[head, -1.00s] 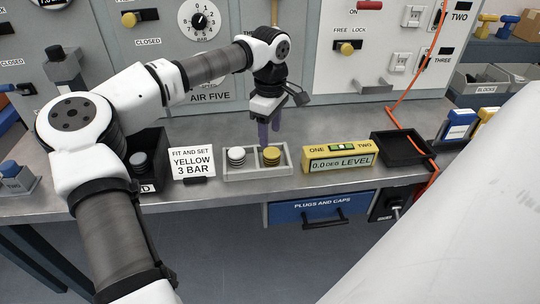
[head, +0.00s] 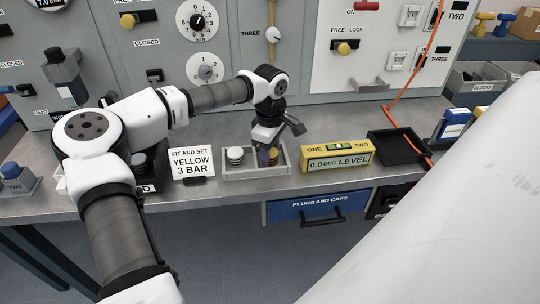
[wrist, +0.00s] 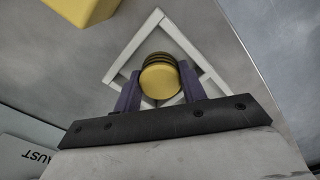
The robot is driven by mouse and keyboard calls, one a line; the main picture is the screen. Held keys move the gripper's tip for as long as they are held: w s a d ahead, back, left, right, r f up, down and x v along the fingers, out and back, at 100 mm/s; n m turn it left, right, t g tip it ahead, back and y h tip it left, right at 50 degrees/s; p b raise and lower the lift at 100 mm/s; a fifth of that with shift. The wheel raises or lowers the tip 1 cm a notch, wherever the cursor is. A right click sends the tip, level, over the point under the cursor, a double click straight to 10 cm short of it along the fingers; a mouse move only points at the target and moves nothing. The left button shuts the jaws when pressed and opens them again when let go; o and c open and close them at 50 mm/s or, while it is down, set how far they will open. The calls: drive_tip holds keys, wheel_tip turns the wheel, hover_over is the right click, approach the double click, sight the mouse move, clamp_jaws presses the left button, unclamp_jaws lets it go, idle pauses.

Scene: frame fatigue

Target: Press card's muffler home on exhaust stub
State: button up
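The card (head: 192,162) reads "FIT AND SET YELLOW 3 BAR". The yellow ribbed muffler (wrist: 160,80) stands in a pale grey tray (head: 240,176). It also shows partly in the head view (head: 273,156), behind a finger. My gripper (wrist: 161,88) is lowered over the tray, with one purple finger on each side of the yellow muffler. Whether the fingers press on it or leave small gaps, I cannot tell. A white ribbed muffler (head: 235,156) stands left of it in the tray. In the wrist view an upside-down panel label (wrist: 38,156) ends in "UST"; I cannot make out the exhaust stub.
A yellow level (head: 338,155) reading 0.0 DEG stands close right of the tray. A dark box (head: 150,172) stands left of the card. The panel wall rises behind.

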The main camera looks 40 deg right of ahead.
drive_tip(key=c, duration=0.4)
drive_tip(key=shift+r, duration=0.1)
drive_tip(key=shift+c, duration=0.2)
wheel_tip(320, 180, up, 20)
drive_tip(key=b, duration=0.1)
drive_tip(key=o, duration=0.5)
drive_tip(key=shift+c, duration=0.2)
drive_tip(key=c, duration=0.3)
drive_tip(key=shift+c, duration=0.2)
